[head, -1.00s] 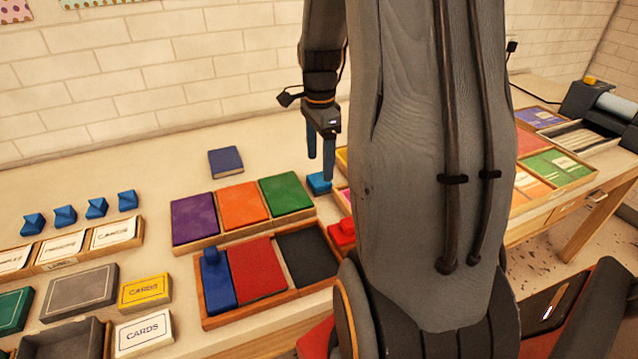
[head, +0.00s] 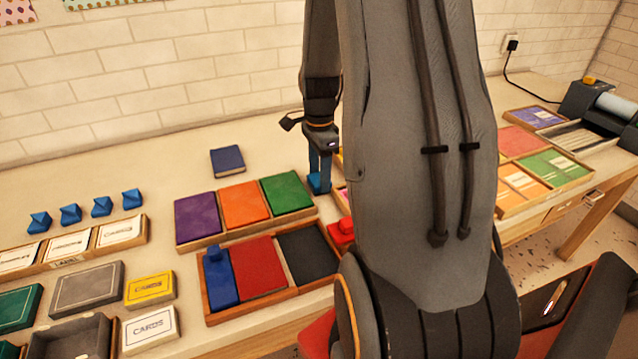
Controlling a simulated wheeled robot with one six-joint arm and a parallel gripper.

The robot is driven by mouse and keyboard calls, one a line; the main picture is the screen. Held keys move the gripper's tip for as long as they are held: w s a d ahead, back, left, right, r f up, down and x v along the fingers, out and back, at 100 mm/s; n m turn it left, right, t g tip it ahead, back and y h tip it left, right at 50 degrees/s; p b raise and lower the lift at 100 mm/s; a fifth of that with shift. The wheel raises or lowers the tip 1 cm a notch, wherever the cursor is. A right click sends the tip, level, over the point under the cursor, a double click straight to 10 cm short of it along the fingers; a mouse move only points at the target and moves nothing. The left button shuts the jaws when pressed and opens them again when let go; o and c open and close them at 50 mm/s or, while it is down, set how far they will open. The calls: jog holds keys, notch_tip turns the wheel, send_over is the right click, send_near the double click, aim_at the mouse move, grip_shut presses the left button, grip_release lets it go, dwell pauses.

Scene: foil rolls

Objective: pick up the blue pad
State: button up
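A dark blue flat square (head: 228,160), like a pad or small book, lies alone on the table near the wall. A brighter blue pad (head: 222,286) fills the left slot of a wooden tray, with a blue knob-like piece on its far end. A small light blue block (head: 317,183) stands on the table behind the trays. My gripper (head: 320,188) points down at this small block, its fingers at the block and partly covering it. Whether the fingers are closed on it cannot be made out. Both larger blue pieces are apart from the gripper.
The wooden tray (head: 207,309) also holds red and black pads. Behind it are purple, orange and green pads (head: 241,203). A red block (head: 342,232) is close by. Several blue pieces (head: 101,206) and card boxes stand left. My arm hides the table's middle right.

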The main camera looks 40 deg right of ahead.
jog(key=shift+c, duration=0.5)
jog(key=shift+r, duration=0.5)
notch_tip(320, 180, up, 9)
jog(key=b, duration=0.2)
jog(key=o, duration=0.5)
jog(key=c, duration=0.4)
